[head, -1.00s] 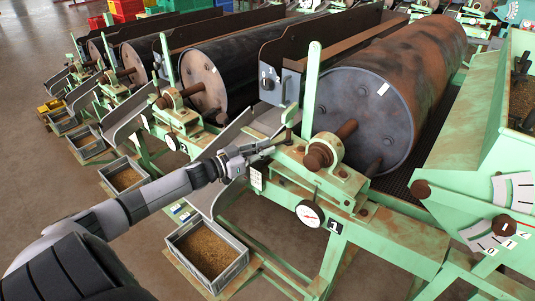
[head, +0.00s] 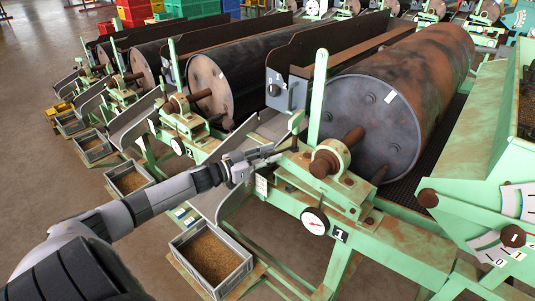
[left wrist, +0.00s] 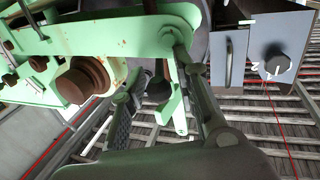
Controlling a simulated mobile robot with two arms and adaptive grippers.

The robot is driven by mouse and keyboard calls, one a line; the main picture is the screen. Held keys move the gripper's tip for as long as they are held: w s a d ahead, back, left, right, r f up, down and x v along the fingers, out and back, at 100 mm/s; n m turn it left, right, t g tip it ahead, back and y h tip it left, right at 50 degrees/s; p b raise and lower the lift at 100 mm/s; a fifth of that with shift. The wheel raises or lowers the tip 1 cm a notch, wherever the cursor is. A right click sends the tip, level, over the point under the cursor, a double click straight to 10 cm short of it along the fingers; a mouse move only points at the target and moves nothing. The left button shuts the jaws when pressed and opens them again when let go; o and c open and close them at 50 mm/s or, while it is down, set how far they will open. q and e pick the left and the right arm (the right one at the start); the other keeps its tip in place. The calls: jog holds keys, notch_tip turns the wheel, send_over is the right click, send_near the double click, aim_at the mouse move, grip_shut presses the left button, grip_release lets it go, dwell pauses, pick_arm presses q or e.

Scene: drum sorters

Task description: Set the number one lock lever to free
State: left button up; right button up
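The number one drum sorter carries a "1" plate (head: 340,235) below its large rusty drum (head: 390,105). A short green lever (head: 296,124) stands upright at its front left corner, beside the tall green post; I take it to be the lock lever. My left gripper (head: 274,153) is just left of and below the lever's top. In the left wrist view, the gripper (left wrist: 165,108) has its fingers apart, with a dark knob (left wrist: 159,90) and green metal showing between them. I cannot tell whether they touch. My right gripper is not in view.
A round gauge (head: 315,222) is on the frame below the lever. A grey box with a dial (head: 274,89) stands behind it. A metal chute (head: 212,198) and a crate of grain (head: 211,256) lie below my left arm. More sorters stand to the left.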

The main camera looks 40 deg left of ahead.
pick_arm(q)
jog(key=v, duration=1.2)
jog(key=shift+a, duration=0.1)
jog(key=shift+c, duration=0.3)
